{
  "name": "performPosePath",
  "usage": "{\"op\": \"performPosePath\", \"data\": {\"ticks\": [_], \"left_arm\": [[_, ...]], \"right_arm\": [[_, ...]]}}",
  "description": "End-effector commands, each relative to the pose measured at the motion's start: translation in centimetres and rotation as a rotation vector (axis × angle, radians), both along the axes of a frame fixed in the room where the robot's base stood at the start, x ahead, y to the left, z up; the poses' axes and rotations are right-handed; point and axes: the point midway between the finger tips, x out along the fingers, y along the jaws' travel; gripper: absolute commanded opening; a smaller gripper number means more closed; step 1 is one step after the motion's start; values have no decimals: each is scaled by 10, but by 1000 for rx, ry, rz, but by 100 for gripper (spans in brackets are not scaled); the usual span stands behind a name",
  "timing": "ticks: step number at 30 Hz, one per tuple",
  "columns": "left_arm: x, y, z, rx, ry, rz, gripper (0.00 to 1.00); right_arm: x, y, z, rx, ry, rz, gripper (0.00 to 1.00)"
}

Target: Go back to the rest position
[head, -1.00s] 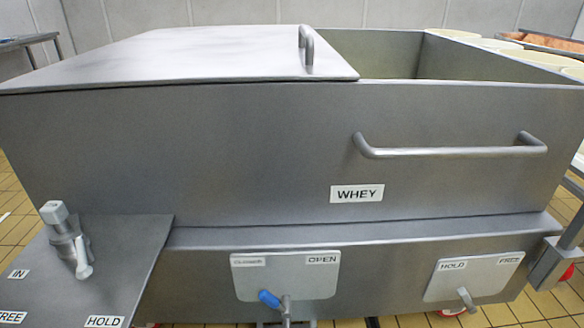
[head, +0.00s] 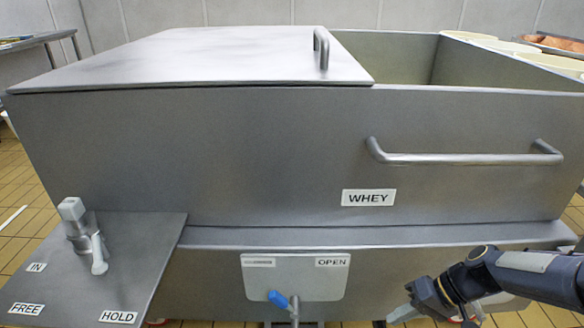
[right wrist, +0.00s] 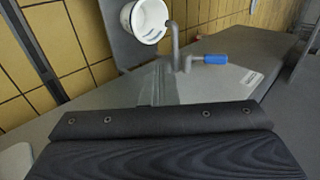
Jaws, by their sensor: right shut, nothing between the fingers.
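My right gripper (head: 402,312) is at the bottom right of the head view, in front of the lower part of the steel whey vat (head: 200,150). It is shut and empty. In the right wrist view my dark gripper body fills the bottom, with the shut fingers (right wrist: 160,85) beyond it, apart from the valve. My left gripper is not in view.
The valve's blue handle (head: 278,299) sits below the OPEN label, left of my right gripper; it also shows in the right wrist view (right wrist: 215,59). A white bucket (right wrist: 148,20) stands beyond it. A side shelf (head: 150,250) juts out at left.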

Motion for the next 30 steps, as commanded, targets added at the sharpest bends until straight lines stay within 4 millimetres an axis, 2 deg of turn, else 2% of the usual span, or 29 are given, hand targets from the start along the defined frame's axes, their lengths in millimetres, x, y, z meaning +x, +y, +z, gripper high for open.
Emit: {"op": "performPosePath", "data": {"ticks": [1, 3, 9, 12, 18, 27, 28, 30], "left_arm": [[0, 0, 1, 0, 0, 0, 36], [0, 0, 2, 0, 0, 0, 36], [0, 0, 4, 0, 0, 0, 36], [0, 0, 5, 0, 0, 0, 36], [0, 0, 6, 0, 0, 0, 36], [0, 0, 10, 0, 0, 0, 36], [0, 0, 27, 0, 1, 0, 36], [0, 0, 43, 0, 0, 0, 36]], "right_arm": [[-9, 2, 18, -45, -23, -4, 0], [-21, 5, 35, -99, -42, -18, 0], [-61, 11, 76, -227, -120, -78, 0], [-81, 15, 90, -274, -168, -116, 0], [-117, 19, 105, -329, -264, -202, 0], [-150, 23, 110, -343, -380, -306, 0], [-148, 22, 127, -344, -371, -304, 0], [-148, 22, 143, -345, -367, -303, 0]]}}
